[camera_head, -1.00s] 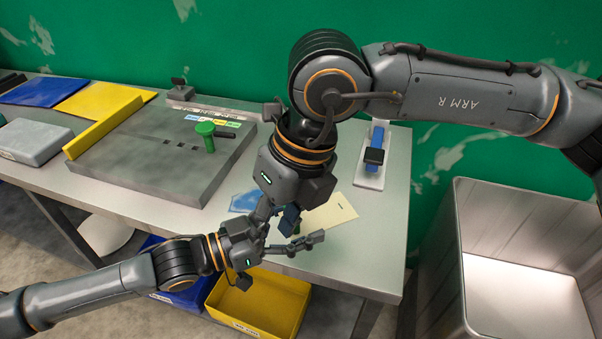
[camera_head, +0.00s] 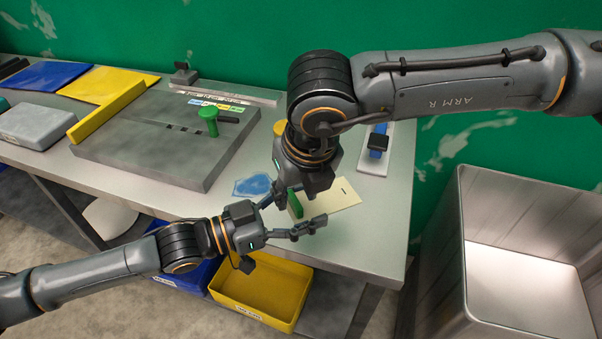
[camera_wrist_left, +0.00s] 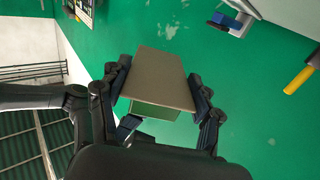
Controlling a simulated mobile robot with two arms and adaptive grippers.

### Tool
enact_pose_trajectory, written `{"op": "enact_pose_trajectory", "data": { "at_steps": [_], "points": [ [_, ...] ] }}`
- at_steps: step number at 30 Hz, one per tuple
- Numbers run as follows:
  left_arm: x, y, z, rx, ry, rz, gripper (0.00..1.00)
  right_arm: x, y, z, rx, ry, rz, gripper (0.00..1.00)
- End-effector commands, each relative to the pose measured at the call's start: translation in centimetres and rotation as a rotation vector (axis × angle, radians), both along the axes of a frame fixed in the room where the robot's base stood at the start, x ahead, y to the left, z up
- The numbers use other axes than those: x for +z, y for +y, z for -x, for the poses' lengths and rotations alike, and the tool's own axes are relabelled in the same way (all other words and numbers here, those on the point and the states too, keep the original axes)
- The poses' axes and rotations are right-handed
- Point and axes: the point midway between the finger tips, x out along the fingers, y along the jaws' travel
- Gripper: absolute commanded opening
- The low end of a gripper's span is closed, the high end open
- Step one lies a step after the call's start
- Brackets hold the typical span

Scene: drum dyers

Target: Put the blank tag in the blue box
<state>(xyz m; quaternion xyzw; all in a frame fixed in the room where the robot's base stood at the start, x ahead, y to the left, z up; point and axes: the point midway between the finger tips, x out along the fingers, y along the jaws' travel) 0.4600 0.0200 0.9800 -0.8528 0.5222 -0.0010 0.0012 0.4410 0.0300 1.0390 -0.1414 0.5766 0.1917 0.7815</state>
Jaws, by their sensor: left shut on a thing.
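A cream tag (camera_head: 342,194) with a small dark mark near one end lies flat on the table, partly hidden by my right gripper. The blue box (camera_head: 190,268) is below the table's front edge, mostly hidden behind my left arm. My left gripper (camera_head: 294,210) is shut on a green block (camera_head: 295,203), above the table by the tag. In the left wrist view the block (camera_wrist_left: 160,82) shows a brownish broad face and a green side between the fingers (camera_wrist_left: 160,105). My right gripper (camera_head: 290,198) is just above the block; its fingertips are largely hidden.
A yellow box (camera_head: 262,290) stands right of the blue box. A grey plate (camera_head: 150,150) with a green knob (camera_head: 208,118) fills the table's left part. A blue patch (camera_head: 253,185) lies nearby. A watch stand (camera_head: 374,160) is at the back right; a metal bin (camera_head: 530,270) stands right.

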Motion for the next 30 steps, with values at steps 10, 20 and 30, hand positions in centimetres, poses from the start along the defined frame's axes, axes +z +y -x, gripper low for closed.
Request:
{"op": "enact_pose_trajectory", "data": {
  "at_steps": [10,20,30],
  "points": [
    [0.0,0.0,0.0,0.0,0.0,0.0,0.35,-2.4,0.4,-0.7,0.001,-0.001,-0.001,0.38],
    [0.0,0.0,0.0,0.0,0.0,0.0,0.35,-2.4,0.4,-0.7,0.001,0.0,0.0,0.15],
    [0.0,0.0,0.0,0.0,0.0,0.0,0.81,-2.4,0.4,-0.6,0.002,-0.001,-0.001,0.0]
  ]
}}
